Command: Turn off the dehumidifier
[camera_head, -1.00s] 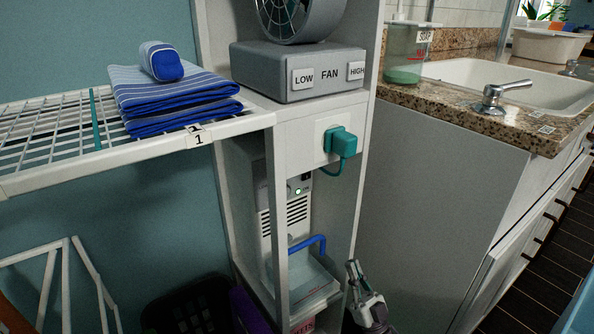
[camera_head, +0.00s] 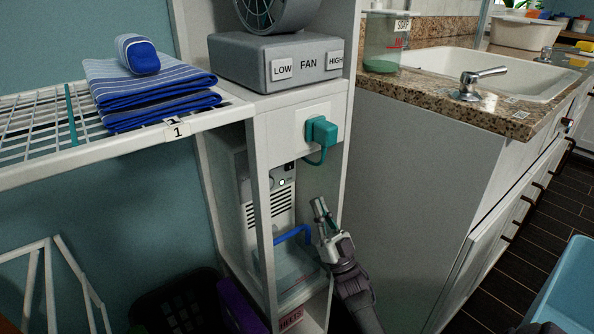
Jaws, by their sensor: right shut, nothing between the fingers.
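The dehumidifier (camera_head: 267,214) is a white unit with vent slots inside the narrow white cabinet, below the fan shelf. My right gripper (camera_head: 319,207) is shut and empty, pointing up at the cabinet's right front edge, lower and to the right of the green light. My left gripper is not in view.
A grey fan base (camera_head: 297,66) with LOW and HIGH buttons stands above the outlet. A wire shelf (camera_head: 88,149) with folded blue towels (camera_head: 150,90) juts out at left. The sink counter (camera_head: 440,104) is at right. A blue handle (camera_head: 294,234) shows low in the cabinet.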

